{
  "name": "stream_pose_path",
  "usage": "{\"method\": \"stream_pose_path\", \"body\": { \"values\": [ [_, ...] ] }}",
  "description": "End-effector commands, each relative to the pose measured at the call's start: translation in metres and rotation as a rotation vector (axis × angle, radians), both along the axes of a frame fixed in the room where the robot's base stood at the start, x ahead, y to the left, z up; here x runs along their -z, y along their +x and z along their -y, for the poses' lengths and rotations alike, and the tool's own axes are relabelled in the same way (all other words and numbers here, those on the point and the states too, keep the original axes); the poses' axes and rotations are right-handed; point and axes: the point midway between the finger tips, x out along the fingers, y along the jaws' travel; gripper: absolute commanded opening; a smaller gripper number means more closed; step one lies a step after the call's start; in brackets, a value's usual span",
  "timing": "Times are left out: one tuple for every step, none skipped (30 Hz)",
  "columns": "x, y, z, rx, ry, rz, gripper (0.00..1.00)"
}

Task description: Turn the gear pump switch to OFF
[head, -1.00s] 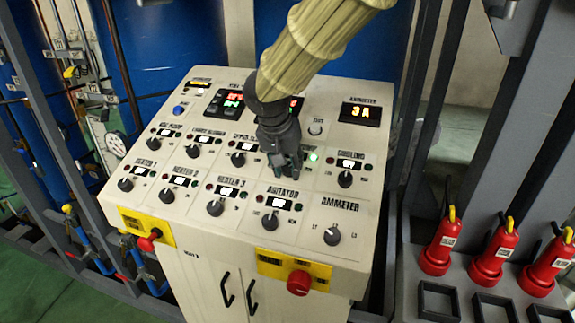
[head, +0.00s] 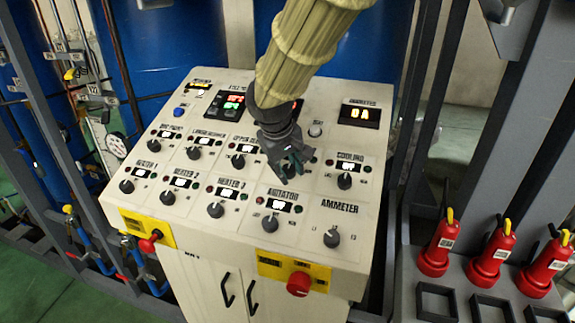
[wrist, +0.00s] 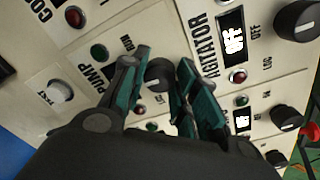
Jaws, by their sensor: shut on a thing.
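The gear pump switch (wrist: 158,75), a dark round knob, sits between the two fingers of my gripper (wrist: 166,62) in the wrist view. The word PUMP is readable beside it; the start of the label is covered. My gripper (head: 290,168) is shut on this knob. In the head view it covers the knob and most of its label. A red lamp (wrist: 152,127) and a dark green lamp (wrist: 99,51) lie near the knob. The ammeter display (head: 360,114) at the panel's upper right reads 0 A.
The white panel (head: 185,222) carries several similar knobs close by. The agitator knob (head: 270,222) is below, the cooling knob (head: 344,181) to the right. Red extinguisher-like bottles (head: 492,258) stand at right.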

Motion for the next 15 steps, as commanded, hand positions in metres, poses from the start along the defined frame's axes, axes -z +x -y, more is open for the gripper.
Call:
{"method": "stream_pose_path", "body": {
  "values": [
    [-0.0029, 0.0009, 0.0002, -0.021, -0.008, 0.0, 0.06],
    [-0.0028, 0.001, 0.0002, -0.033, -0.012, -0.001, 0.06],
    [-0.0028, 0.0009, 0.0003, -0.05, -0.018, -0.004, 0.06],
    [-0.0027, 0.0009, 0.0003, -0.06, -0.022, -0.005, 0.06],
    [-0.0027, 0.0009, 0.0003, -0.069, -0.026, -0.006, 0.06],
    [-0.0026, 0.001, 0.0003, -0.081, -0.03, -0.007, 0.06],
    [-0.0027, 0.001, 0.0002, -0.088, -0.033, -0.008, 0.06],
    [-0.0027, 0.001, 0.0002, -0.094, -0.036, -0.009, 0.06],
    [-0.0026, 0.0011, 0.0003, -0.103, -0.038, -0.01, 0.06],
    [-0.0025, 0.001, 0.0002, -0.108, -0.04, -0.01, 0.06],
    [-0.0024, 0.0011, 0.0002, -0.111, -0.041, -0.011, 0.06],
    [-0.0025, 0.0012, 0.0001, -0.115, -0.042, -0.011, 0.06],
    [-0.0024, 0.0012, 0.0001, -0.117, -0.043, -0.011, 0.06],
    [-0.0024, 0.0012, 0.0001, -0.118, -0.043, -0.011, 0.06],
    [-0.0024, 0.0012, 0.0001, -0.12, -0.044, -0.011, 0.06]
  ]
}}
